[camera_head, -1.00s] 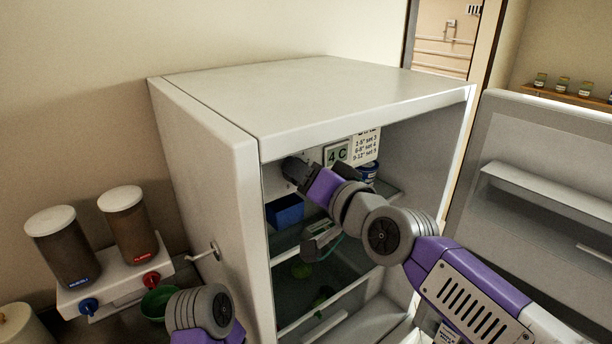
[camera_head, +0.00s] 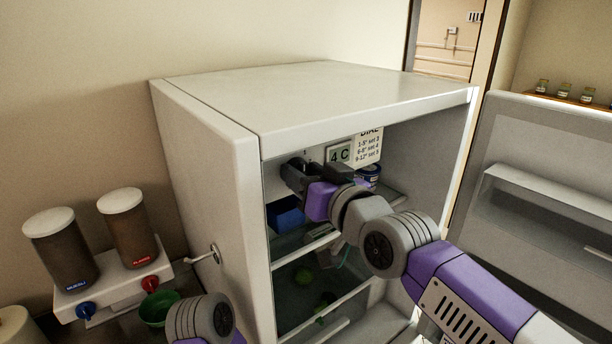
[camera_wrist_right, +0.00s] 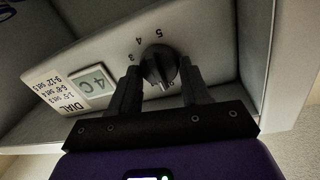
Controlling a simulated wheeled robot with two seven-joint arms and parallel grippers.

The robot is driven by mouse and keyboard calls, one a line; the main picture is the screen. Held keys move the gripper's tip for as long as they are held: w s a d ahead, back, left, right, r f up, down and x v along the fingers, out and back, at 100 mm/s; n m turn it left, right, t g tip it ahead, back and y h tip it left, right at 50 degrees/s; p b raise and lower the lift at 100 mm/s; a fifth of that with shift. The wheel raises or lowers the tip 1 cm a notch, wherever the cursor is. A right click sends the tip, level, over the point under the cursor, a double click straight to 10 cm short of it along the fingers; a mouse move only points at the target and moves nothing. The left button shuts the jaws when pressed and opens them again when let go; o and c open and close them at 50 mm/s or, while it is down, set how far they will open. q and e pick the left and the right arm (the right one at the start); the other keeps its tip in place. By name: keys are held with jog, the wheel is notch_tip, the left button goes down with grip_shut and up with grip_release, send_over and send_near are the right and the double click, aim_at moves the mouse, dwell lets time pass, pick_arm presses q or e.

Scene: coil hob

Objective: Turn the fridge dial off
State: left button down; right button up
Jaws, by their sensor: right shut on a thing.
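The fridge (camera_head: 330,95) stands with its door open to the right. The dial (camera_wrist_right: 160,66) is a round black knob on the panel inside, with numbers around it, in the right wrist view. My right gripper (camera_wrist_right: 158,88) reaches into the fridge and has one finger on each side of the dial, shut on it. In the head view the right gripper (camera_head: 296,172) is at the upper left of the interior and hides the dial. Of my left arm only a grey and purple link shows at the bottom; its gripper is out of view.
A "4 C" display (camera_head: 338,154) and a printed dial label (camera_head: 368,146) are beside the dial. Shelves below hold a blue box (camera_head: 286,212) and a blue tin (camera_head: 367,176). The open door (camera_head: 545,190) is at the right. A dispenser (camera_head: 115,285) and green bowl (camera_head: 158,308) are left.

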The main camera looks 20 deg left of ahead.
dwell(0.3)
jog(key=o, duration=1.1)
jog(key=shift+c, duration=0.2)
jog(key=b+v, duration=0.3)
jog(key=v, duration=0.4)
jog(key=shift+s+d, duration=0.2)
jog(key=shift+f, duration=0.1)
